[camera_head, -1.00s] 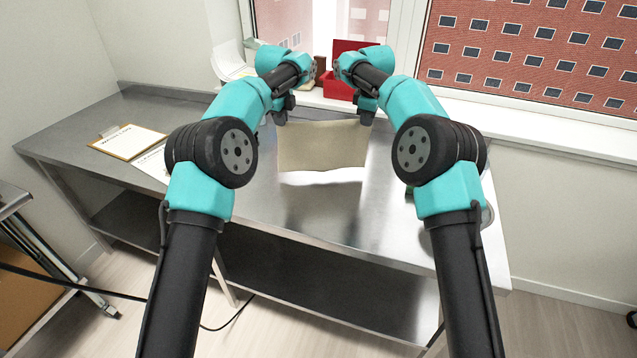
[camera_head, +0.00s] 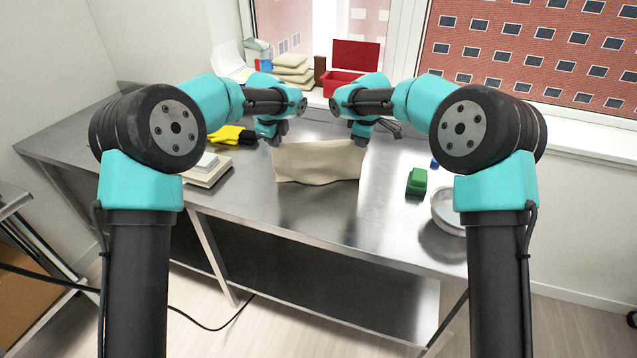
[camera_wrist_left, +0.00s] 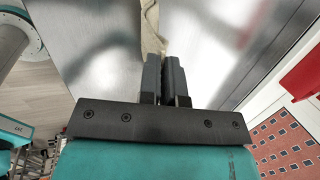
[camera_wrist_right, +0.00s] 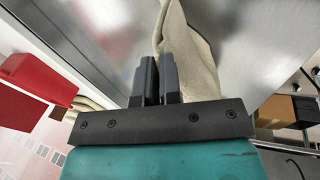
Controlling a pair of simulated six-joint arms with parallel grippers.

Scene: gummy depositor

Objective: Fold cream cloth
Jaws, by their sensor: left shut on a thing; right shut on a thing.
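The cream cloth (camera_head: 318,163) hangs between my two grippers over the metal table, its top edge held at both corners. My left gripper (camera_head: 276,141) is shut on the cloth's upper left corner. My right gripper (camera_head: 360,141) is shut on its upper right corner. In the left wrist view the cloth (camera_wrist_left: 152,30) runs from between the closed fingers (camera_wrist_left: 166,58). In the right wrist view the cloth (camera_wrist_right: 190,50) spreads out beyond the closed fingers (camera_wrist_right: 158,60). Whether the lower edge touches the table is hard to tell.
The steel table (camera_head: 300,220) is clear in front of the cloth. A green block (camera_head: 417,181) and a white bowl (camera_head: 446,208) are to the right. Yellow gloves (camera_head: 228,135) and a stacked pad (camera_head: 207,170) are to the left. A red box (camera_head: 342,84) stands by the window.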

